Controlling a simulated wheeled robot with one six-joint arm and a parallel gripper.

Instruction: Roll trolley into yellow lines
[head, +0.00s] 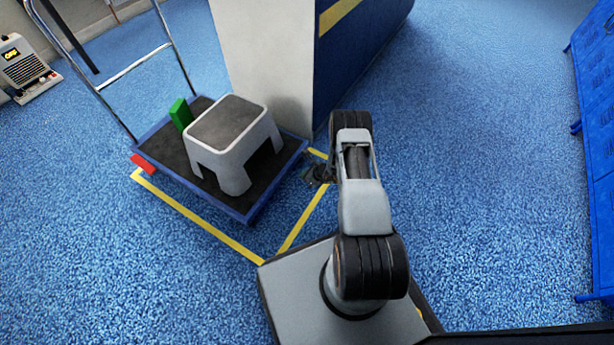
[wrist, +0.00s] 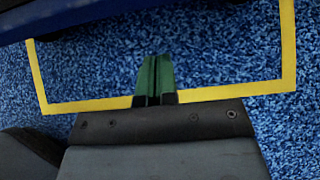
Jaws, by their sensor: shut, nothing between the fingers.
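The trolley (head: 200,182) is a dark platform with a blue rim and a chrome push handle (head: 135,68) at its far left end. A grey-white step stool (head: 235,150) and a green block (head: 181,114) are on it. Yellow lines (head: 205,222) on the floor run along its near side and around its right end, with a strip of blue floor between that end and the line. My gripper (wrist: 154,62), with green fingers, is shut and empty over the line, apart from the trolley.
A white and dark blue counter (head: 262,65) stands close behind the trolley. A red block (head: 144,163) is at the trolley's left corner. A heater-like unit (head: 24,68) is at far left, blue cabinets (head: 595,120) at far right. Floor between counter and cabinets is clear.

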